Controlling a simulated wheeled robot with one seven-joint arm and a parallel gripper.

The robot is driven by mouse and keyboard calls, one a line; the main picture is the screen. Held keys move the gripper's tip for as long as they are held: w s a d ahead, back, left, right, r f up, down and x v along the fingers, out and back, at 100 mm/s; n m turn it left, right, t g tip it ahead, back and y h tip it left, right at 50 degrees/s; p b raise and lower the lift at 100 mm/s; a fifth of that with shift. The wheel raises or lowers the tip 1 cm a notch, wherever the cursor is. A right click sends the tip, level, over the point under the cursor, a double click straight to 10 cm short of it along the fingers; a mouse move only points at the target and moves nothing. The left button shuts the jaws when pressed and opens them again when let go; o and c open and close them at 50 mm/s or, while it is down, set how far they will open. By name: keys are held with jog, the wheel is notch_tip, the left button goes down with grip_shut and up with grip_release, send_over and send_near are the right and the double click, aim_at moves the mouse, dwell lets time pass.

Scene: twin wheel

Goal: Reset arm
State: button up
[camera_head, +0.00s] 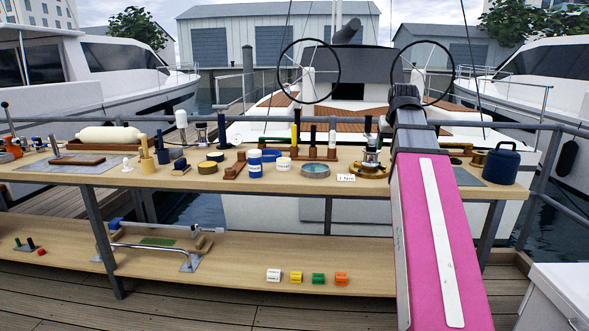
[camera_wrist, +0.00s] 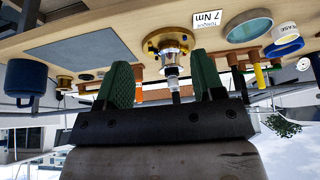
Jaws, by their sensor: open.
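My gripper (camera_wrist: 162,63) is open, with two green ribbed fingers apart in the wrist view, which is upside down. A silver fitting (camera_wrist: 171,42) on a round brass base (camera_wrist: 152,41) shows between the fingers, with a dark shaft. Nothing is clearly gripped, and I cannot tell whether the fingers touch the shaft. In the head view my pink arm reaches over the right part of the bench (camera_head: 230,181), and the brass base (camera_head: 366,173) stands just left of it. The fingers are hidden or too small to make out there.
A dark blue canister (camera_head: 502,164) stands at the bench's right end. A blue-and-white jar (camera_head: 255,163), a round lens-like dish (camera_head: 316,170) and a "7 Nm" card (camera_head: 346,178) stand to the left. Coloured blocks (camera_head: 318,279) lie on the lower shelf. A railing runs behind.

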jog(key=a+f+g, duration=0.1)
jog(key=a+f, duration=0.2)
jog(key=f, duration=1)
jog(key=a+f+g, duration=0.1)
jog(key=a+f, duration=0.2)
jog(key=f, duration=1)
jog(key=s+a+f+g, duration=0.1)
jog(key=s+a+f, duration=0.1)
jog(key=s+f, duration=0.2)
jog(key=s+a+f+g, duration=0.1)
jog(key=s+f, duration=0.3)
jog(key=f, duration=0.7)
jog(key=s+a+f+n+g, duration=0.1)
jog(key=s+a+f, duration=0.2)
jog(key=f, duration=0.5)
jog(key=shift+s, duration=0.5)
